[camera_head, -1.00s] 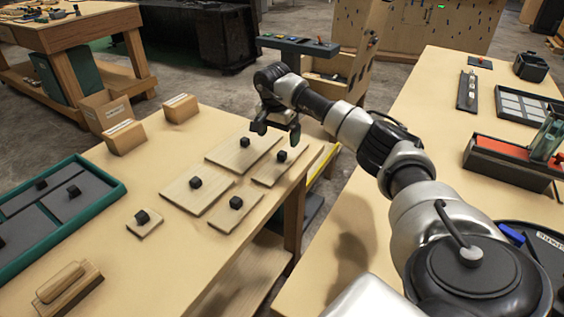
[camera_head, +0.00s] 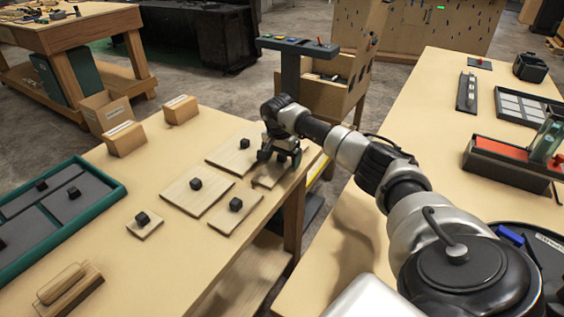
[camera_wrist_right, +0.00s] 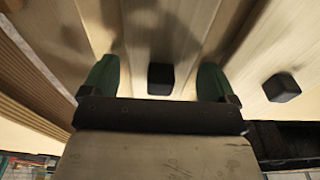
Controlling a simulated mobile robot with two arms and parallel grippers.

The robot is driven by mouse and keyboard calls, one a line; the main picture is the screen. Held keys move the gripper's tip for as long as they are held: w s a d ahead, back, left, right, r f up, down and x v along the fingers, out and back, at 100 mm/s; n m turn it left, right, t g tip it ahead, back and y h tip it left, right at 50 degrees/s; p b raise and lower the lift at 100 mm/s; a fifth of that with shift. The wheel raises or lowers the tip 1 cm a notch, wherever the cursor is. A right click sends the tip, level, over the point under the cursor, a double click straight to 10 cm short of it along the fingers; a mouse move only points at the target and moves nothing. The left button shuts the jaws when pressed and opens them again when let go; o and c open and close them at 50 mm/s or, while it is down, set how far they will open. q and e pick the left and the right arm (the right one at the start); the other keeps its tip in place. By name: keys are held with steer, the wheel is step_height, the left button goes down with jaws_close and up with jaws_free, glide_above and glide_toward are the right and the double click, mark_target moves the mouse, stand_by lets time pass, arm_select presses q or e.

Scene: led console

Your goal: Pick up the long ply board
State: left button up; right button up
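Several pale ply boards, each with a black cube knob, lie on the left table. My right gripper (camera_head: 280,158) is low over the narrow board (camera_head: 266,182) at the table's right end and partly hides it. In the wrist view its two green fingers (camera_wrist_right: 157,82) are apart, with a black knob (camera_wrist_right: 160,78) between them and a gap on each side. A longer board (camera_head: 228,156) lies just left of it. I cannot tell for sure which is the long ply board. My left gripper is not in view.
A wider board (camera_head: 190,203), a front board (camera_head: 230,218) and a small one (camera_head: 143,231) lie nearby. A green-rimmed tray (camera_head: 100,216) with grey panels is at the left. Cardboard boxes (camera_head: 124,138) stand at the back. Another table (camera_head: 390,160) is at the right.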

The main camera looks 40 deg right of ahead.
steer(key=c, duration=0.7)
steer(key=shift+c, duration=0.6)
steer(key=shift+r, duration=0.1)
